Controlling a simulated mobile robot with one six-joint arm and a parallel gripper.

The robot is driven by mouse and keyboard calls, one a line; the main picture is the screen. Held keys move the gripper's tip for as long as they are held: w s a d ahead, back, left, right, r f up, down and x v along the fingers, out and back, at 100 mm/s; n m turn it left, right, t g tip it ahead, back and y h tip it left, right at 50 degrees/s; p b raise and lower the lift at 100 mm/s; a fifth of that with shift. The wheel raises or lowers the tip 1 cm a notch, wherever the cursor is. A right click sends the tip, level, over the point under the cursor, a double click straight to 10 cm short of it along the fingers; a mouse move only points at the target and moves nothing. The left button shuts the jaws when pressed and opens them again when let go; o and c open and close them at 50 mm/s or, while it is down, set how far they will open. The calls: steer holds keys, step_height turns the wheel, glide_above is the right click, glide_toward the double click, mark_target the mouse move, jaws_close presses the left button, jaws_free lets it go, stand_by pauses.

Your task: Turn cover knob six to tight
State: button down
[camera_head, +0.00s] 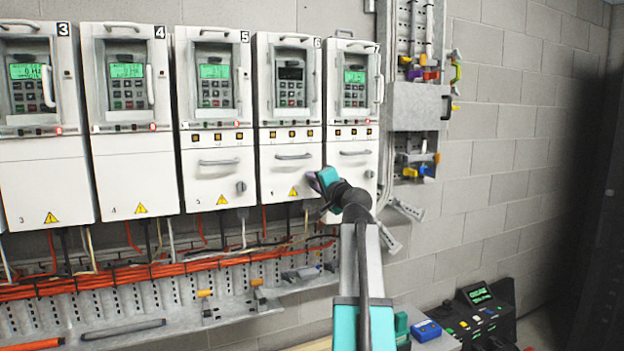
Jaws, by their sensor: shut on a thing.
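Drive six (266,85) is the cabinet marked 6, with a dark, unlit screen. Its white lower cover (275,178) has a grey handle and a yellow warning triangle. My gripper (314,181) is at the lower right of this cover, where the neighbouring covers have their knobs. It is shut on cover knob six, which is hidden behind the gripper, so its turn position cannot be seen. My arm reaches up to it from the bottom of the picture.
Cover five's knob (241,187) and the right-hand drive's knob (369,174) flank the gripper. Orange cables (150,270) run below the drives. A blue case (426,330) and a black console (485,312) stand at lower right. The grey block wall (500,180) is bare.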

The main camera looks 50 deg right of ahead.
steer(key=shift+w+a+r, duration=0.1)
steer(key=shift+w+a, duration=0.1)
stand_by(0.3)
steer(key=c, duration=1.8)
jaws_free()
steer(key=shift+o, duration=1.4)
steer(key=shift+w, duration=0.15)
steer(key=shift+s, duration=0.25)
steer(key=b+v, duration=0.2)
steer(key=v, duration=1.1)
steer(key=shift+s, duration=0.3)
